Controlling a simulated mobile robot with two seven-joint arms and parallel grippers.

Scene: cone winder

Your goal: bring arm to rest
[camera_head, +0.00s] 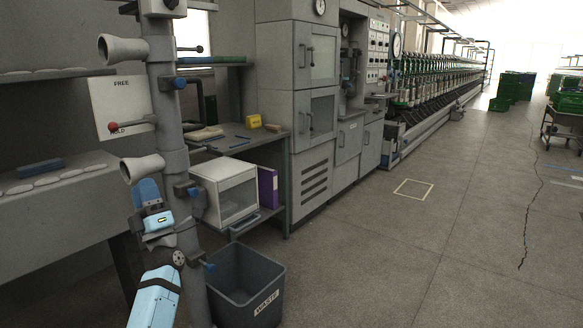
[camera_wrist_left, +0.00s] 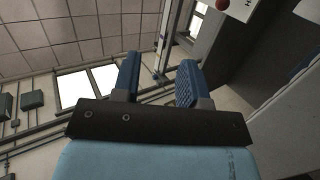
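My left arm comes in at the lower left of the head view, light blue. My left gripper (camera_head: 147,192) points upward in front of the grey post, just below the lower grey horn-shaped holder (camera_head: 142,168). In the left wrist view its two blue fingers (camera_wrist_left: 158,82) stand apart with nothing between them. Behind the fingers the wrist view shows ceiling panels and windows. My right gripper is not in either view.
A grey post (camera_head: 166,90) carries a FREE/HOLD plate (camera_head: 121,104) with a red-knobbed lever (camera_head: 114,126). A grey waste bin (camera_head: 245,285) stands at its foot. A shelf bench (camera_head: 60,195) is at left. Open floor (camera_head: 400,250) lies to the right.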

